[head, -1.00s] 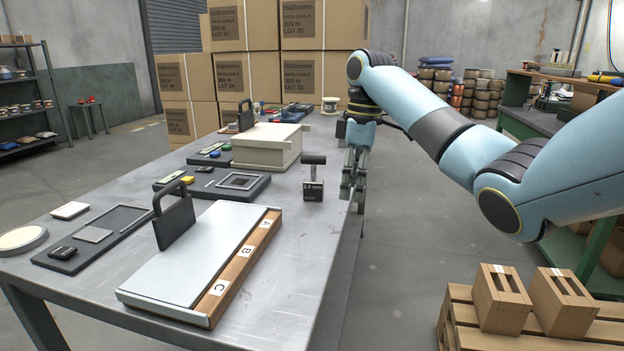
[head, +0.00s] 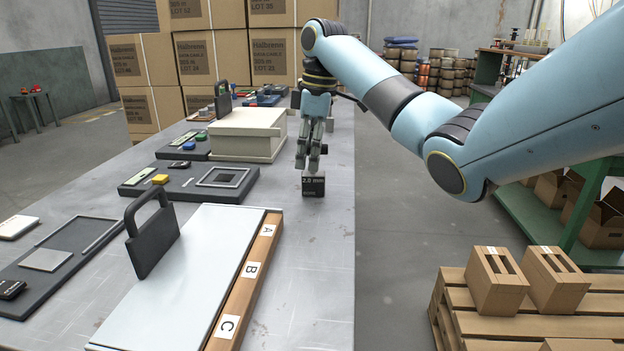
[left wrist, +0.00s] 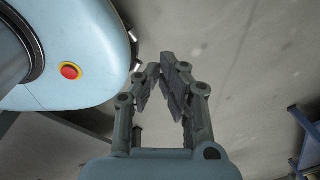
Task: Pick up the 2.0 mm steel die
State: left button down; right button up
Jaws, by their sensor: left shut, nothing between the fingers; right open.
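The 2.0 mm steel die (head: 313,186) is a small dark block with a white "2.0 mm" label. It stands upright on the metal table near its right edge. A dark end of its T-shaped handle (head: 324,150) shows just right of my fingers; the rest of the handle is hidden by them. My right gripper (head: 308,163) points down at the handle, above the block, with its fingers open. I cannot tell whether the fingers touch the handle. My left gripper (left wrist: 165,72) shows in the left wrist view, shut and empty over bare floor.
A cream box (head: 245,137) stands left of the die. A dark tray (head: 190,190) with a square frame lies nearer. A white-topped block with A, B, C labels (head: 185,285) and a black handle (head: 152,235) fills the front. The table's right edge is close to the die.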

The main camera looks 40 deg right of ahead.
aim_at(311, 174)
jog(key=f, duration=0.4)
jog(key=shift+s+a+f+b, duration=0.1)
jog(key=shift+s+f+b, duration=0.2)
jog(key=shift+f+b, duration=0.1)
jog(key=shift+w+f, duration=0.1)
jog(key=shift+f, duration=0.05)
jog(key=shift+c, duration=0.2)
jog(key=c, duration=1.1)
pick_arm(q)
jog(key=shift+w+f, duration=0.15)
jog(key=shift+w, duration=0.4)
jog(key=shift+w+f, duration=0.15)
jog(key=shift+w, duration=0.35)
pick_arm(e)
grip_shut()
